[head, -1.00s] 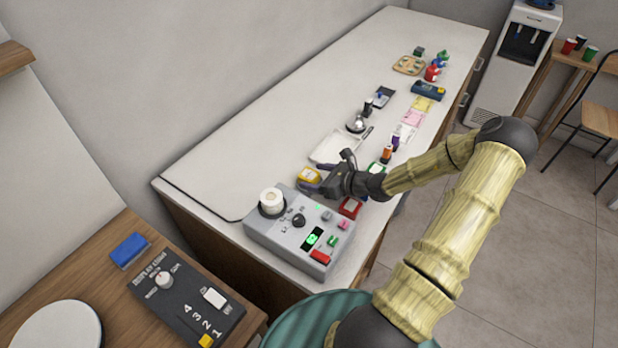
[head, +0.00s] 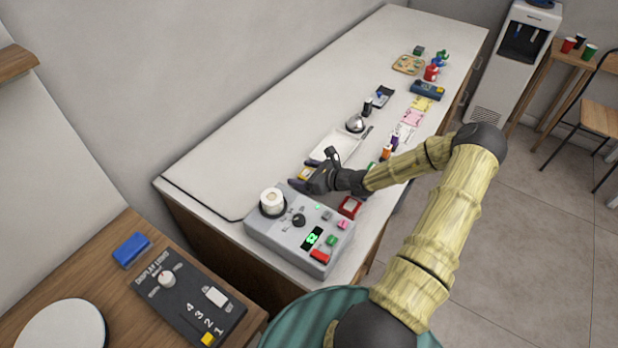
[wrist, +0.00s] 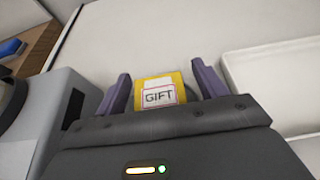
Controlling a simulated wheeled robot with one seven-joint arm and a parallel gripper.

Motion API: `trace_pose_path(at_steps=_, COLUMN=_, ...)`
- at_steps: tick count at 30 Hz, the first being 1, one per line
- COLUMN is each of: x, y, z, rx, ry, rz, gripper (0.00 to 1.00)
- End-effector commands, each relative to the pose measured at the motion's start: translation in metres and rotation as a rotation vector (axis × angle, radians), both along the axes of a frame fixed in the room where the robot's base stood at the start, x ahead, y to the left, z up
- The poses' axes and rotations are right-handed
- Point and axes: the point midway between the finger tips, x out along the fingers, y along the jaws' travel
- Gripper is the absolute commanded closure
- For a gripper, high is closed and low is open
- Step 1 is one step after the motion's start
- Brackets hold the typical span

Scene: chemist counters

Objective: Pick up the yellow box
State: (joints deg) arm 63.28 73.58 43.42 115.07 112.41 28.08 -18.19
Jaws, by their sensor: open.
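The yellow box (wrist: 160,92) lies on the white counter and carries a white label reading "GIFT". In the wrist view it sits between the two purple fingers of my gripper (wrist: 160,88), with a small gap showing on each side. In the head view only a bit of the yellow box (head: 305,173) shows, as my gripper (head: 305,185) covers most of it. My gripper is open and holds nothing. The lower part of the box is hidden behind the gripper body in the wrist view.
A grey control unit (head: 262,232) with buttons stands close in front of the gripper. A white tray (wrist: 270,75) lies just right of it in the wrist view. A red item (head: 349,207) is nearby. The counter's left side is bare.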

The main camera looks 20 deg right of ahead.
Motion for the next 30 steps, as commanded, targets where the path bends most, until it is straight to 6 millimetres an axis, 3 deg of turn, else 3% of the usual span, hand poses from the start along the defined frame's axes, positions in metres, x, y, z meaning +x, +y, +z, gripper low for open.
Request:
trace_pose_path(at_steps=5, x=0.000, y=0.000, z=0.000, rx=0.000, ry=0.000, rz=0.000, gripper=0.29)
trace_pose_path(at_steps=12, x=0.000, y=0.000, z=0.000, rx=0.000, ry=0.000, rz=0.000, gripper=0.76)
trace_pose_path(at_steps=14, x=0.000, y=0.000, z=0.000, rx=0.000, ry=0.000, rz=0.000, gripper=0.82)
trace_pose_path(at_steps=23, x=0.000, y=0.000, z=0.004, rx=-0.001, ry=-0.001, rz=0.000, gripper=0.82)
trace_pose_path(at_steps=30, x=0.000, y=0.000, z=0.028, rx=-0.005, ry=-0.003, rz=0.002, gripper=0.82)
